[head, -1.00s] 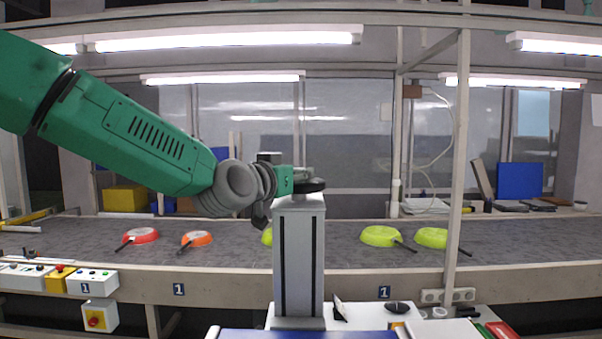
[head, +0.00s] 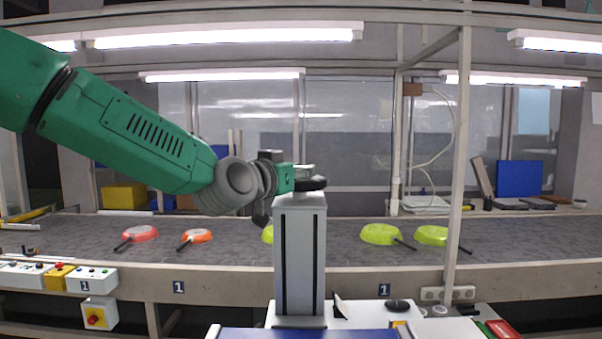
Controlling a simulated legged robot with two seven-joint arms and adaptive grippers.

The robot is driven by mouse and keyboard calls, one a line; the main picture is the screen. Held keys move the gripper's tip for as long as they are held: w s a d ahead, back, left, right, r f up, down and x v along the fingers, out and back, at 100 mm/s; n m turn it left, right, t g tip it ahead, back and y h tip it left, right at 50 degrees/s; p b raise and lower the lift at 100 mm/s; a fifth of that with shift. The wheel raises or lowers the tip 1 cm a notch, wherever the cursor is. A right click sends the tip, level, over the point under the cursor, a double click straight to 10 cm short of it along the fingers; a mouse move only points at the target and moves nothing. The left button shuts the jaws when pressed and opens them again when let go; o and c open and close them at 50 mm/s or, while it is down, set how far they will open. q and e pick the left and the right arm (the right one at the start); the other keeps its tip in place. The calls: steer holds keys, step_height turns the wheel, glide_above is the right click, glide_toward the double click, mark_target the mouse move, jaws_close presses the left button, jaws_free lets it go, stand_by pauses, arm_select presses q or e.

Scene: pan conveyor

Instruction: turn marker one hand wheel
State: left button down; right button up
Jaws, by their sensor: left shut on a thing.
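The hand wheel (head: 312,183) is a dark disc on top of a grey upright post (head: 299,258) in the middle of the head view. My left gripper (head: 297,176) reaches it from the left at the end of my green arm. It is shut on the wheel's upper part. The fingers are small and partly hidden by the wrist, so the exact grip is hard to see. Number 1 markers (head: 384,290) and (head: 179,287) are on the conveyor's front edge. My right gripper is not in view.
Behind the post runs a grey conveyor (head: 330,240) with red (head: 140,233), orange (head: 197,235) and yellow-green pans (head: 381,234). One pan is mostly hidden by the post. Control boxes (head: 92,279) are at left. A thin upright pole (head: 459,150) stands at right.

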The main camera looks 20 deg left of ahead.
arm_select(q)
steer(key=shift+a+r, duration=0.1)
steer(key=shift+r, duration=0.35)
steer(key=c, duration=1.2)
jaws_free()
steer(key=shift+w, duration=0.1)
steer(key=shift+f, duration=0.15)
steer(key=shift+f, duration=0.1)
steer(key=v, duration=1.2)
